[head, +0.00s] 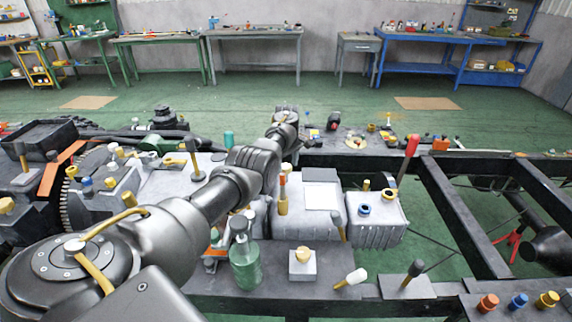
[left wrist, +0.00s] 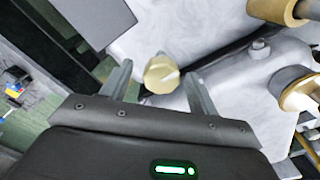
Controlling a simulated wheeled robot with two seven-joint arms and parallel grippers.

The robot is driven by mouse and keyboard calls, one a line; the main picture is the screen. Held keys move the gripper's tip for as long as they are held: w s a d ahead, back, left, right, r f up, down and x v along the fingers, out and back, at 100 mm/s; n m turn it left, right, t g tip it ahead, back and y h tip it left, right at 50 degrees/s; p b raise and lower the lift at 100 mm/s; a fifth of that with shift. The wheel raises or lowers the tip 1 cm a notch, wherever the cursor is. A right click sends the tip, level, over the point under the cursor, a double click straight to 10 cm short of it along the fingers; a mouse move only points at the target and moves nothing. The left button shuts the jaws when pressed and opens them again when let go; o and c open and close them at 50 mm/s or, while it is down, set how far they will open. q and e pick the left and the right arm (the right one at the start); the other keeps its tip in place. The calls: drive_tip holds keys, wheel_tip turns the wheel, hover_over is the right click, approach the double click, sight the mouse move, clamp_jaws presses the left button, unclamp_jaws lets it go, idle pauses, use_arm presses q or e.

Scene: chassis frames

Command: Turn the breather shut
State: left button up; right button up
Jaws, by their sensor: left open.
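A round brass-yellow knob, which looks like the breather (left wrist: 158,79), sits on a pale grey casing (left wrist: 222,100) in the left wrist view. My left gripper (left wrist: 160,70) is open, with one finger on each side of the knob in the picture. I see a gap on both sides, and I cannot tell how deep the fingers reach. In the head view my left arm stretches over the chassis to the left gripper (head: 287,118); the knob is not clear there. My right gripper is not in view.
Two larger brass fittings (left wrist: 275,10) (left wrist: 303,92) stand right of the knob. Dark frame rails (head: 460,215) lie right.

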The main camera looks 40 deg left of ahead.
use_arm(q)
drive_tip(key=shift+a, duration=0.15)
drive_tip(key=shift+s, duration=0.15)
drive_tip(key=shift+c, duration=1)
drive_tip(key=c, duration=0.5)
drive_tip(key=shift+c, duration=1.3)
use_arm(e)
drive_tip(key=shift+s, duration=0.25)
